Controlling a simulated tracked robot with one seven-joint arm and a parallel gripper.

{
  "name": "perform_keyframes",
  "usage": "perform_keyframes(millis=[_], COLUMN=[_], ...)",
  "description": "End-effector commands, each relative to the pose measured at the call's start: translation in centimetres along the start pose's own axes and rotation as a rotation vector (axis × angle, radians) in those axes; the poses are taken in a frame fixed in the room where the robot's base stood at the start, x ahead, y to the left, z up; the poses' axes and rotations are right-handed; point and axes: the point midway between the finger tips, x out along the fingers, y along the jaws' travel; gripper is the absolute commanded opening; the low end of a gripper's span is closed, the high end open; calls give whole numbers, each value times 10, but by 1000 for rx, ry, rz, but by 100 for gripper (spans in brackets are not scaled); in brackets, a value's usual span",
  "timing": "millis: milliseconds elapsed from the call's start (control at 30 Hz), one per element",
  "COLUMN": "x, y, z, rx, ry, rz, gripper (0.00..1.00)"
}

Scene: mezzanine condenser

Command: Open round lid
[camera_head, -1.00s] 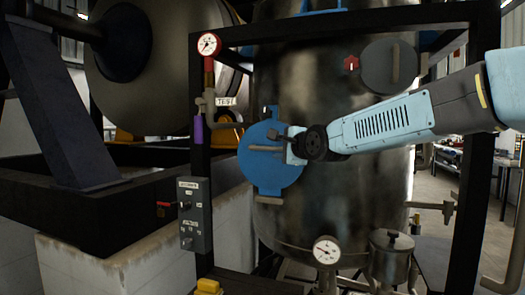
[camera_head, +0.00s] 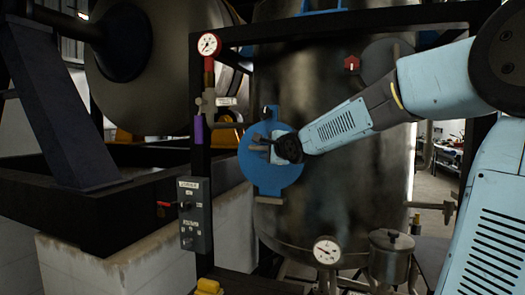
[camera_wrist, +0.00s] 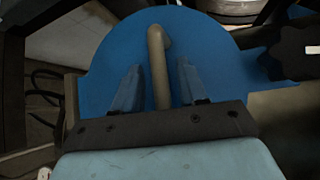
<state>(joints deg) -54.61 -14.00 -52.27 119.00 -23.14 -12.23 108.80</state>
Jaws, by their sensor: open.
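The round blue lid (camera_head: 278,178) is on the front of the tall metal tank (camera_head: 350,195) and looks shut. A grey bar handle (camera_head: 262,148) sticks out from its face; it also shows in the wrist view (camera_wrist: 158,70). My gripper (camera_head: 272,148) is in front of the lid at the handle. In the wrist view my gripper (camera_wrist: 158,88) is open, with one finger on each side of the handle and a gap to both. A dark knob (camera_wrist: 295,50) shows at the lid's right edge in the wrist view.
A black frame post (camera_head: 201,150) with a red gauge (camera_head: 209,45) and a purple-handled valve (camera_head: 198,128) stands left of the lid. A grey control box (camera_head: 195,213) is below it. A lower gauge (camera_head: 327,250) and small pot (camera_head: 389,255) sit below the tank.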

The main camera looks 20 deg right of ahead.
Motion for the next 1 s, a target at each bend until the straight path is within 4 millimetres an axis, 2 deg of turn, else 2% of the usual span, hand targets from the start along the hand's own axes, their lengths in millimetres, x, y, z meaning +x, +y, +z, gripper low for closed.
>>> perform_keyframes(millis=[200, 633, 967, 1000], x=[0, 0, 0, 4], y=[0, 0, 1, 6], z=[0, -1, -2, 16], rx=[0, 0, 1, -4], ry=[1, 2, 3, 14], rz=[0, 1, 3, 7], gripper=[42, 0, 0, 0])
